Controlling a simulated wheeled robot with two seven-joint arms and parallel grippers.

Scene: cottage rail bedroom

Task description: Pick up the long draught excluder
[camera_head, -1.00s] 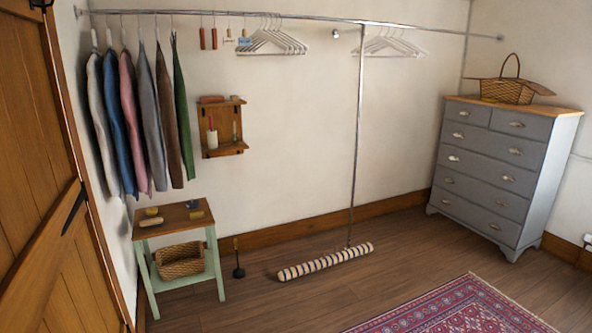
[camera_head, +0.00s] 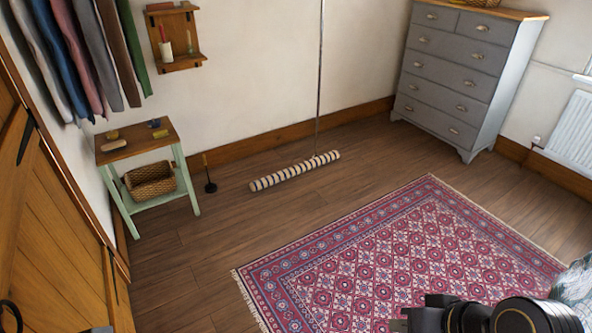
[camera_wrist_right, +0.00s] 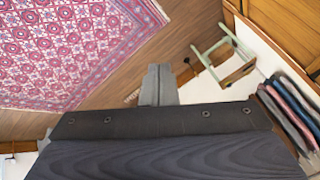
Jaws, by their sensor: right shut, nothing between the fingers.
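The long draught excluder (camera_head: 294,171), a cream roll with dark stripes, lies on the wooden floor near the back wall. Its right end is by the foot of the thin upright pole. In the right wrist view a small striped part of it (camera_wrist_right: 132,97) shows beside my fingers; the rest is hidden. My right gripper (camera_head: 398,325) is low at the bottom edge of the head view, over the rug and far from the excluder. Its fingers (camera_wrist_right: 158,84) are shut and empty. Only a grey sliver at the bottom left may be my left gripper; its jaws cannot be made out.
The patterned rug (camera_head: 400,250) covers the floor at front right. A small green-legged table (camera_head: 140,147) with a basket (camera_head: 150,182) stands left of the excluder. A dark upright stick (camera_head: 208,175) stands between them. A grey chest of drawers (camera_head: 450,80) is at back right. Bare floor lies before the excluder.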

